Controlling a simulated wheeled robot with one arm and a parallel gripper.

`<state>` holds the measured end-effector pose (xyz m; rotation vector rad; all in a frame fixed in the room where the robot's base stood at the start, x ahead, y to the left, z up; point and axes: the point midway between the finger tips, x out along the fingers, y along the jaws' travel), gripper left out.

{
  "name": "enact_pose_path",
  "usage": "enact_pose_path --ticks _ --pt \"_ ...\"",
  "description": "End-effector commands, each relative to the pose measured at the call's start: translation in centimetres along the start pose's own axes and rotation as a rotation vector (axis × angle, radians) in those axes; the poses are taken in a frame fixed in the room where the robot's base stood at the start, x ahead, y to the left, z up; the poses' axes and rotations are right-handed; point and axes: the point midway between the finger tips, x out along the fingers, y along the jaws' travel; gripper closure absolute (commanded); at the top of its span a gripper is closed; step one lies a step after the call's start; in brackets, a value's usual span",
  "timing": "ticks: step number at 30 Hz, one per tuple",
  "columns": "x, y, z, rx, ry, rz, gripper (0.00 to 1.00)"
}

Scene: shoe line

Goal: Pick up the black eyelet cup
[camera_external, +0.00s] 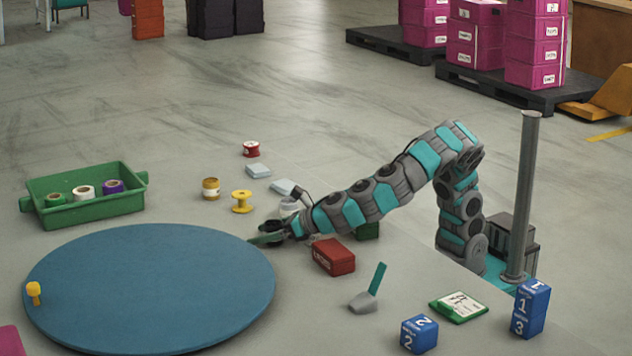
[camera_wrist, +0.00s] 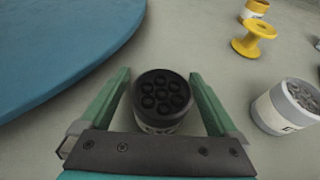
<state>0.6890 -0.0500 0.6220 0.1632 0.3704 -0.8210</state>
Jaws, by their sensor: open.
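In the external view my gripper (camera_external: 266,237) is low by the right edge of the blue round mat (camera_external: 150,285).
A second pale cup with grey contents (camera_wrist: 288,106) stands to the right, and a yellow spool (camera_wrist: 254,38) beyond it. A red box (camera_external: 333,257) lies close beside my wrist. A green bin (camera_external: 90,209) with several rolls stands at the left.

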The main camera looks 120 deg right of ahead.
Motion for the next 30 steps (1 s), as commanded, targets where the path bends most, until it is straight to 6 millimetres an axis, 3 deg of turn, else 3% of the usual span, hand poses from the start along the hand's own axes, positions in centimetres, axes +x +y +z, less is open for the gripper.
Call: enact_pose_path --ticks 6,30 --pt "0.03 -0.01 0.05 0.000 0.000 0.000 0.04" --pt "0.00 -0.02 0.05 0.000 0.000 0.000 0.94"
